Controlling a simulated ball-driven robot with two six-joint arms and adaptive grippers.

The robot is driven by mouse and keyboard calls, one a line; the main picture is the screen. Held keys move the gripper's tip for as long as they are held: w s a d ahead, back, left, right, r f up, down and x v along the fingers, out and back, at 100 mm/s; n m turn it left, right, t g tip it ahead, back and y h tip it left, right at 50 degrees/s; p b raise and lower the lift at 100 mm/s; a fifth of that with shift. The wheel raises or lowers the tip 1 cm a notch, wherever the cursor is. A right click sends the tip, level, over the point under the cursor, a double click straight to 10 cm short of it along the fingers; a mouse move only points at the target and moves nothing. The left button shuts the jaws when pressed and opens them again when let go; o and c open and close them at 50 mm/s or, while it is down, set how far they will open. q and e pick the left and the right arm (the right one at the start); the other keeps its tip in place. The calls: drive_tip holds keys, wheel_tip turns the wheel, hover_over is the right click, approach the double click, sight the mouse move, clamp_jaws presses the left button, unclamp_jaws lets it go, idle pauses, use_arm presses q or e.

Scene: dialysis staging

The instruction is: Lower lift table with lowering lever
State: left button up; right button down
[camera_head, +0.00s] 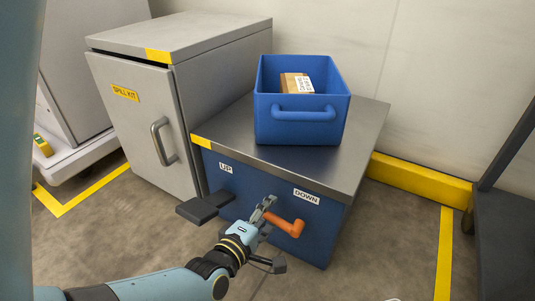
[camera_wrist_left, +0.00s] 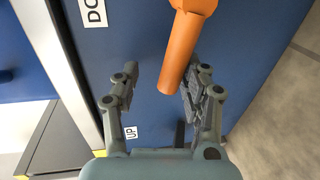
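The lift table (camera_head: 345,135) has a grey metal top and a blue front with an UP label and a DOWN label. The orange lowering lever (camera_head: 287,223) sticks out of the front below DOWN. My left gripper (camera_head: 265,210) is at the lever's free end. In the left wrist view the gripper (camera_wrist_left: 165,72) is open, and the end of the lever (camera_wrist_left: 178,55) shows between its fingers, closer to the right finger. I cannot tell whether they touch. A black pedal (camera_head: 205,206) juts out below UP. My right gripper is not in view.
A blue bin (camera_head: 300,128) with a cardboard box (camera_head: 297,83) inside stands on the table top. A grey spill kit cabinet (camera_head: 140,120) stands to the left. A dark frame (camera_head: 505,220) is at the right edge. Floor between it and the table is clear.

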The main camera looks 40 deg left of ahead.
use_arm(q)
wheel_tip(320, 180, up, 8)
drive_tip(key=shift+f, duration=0.25)
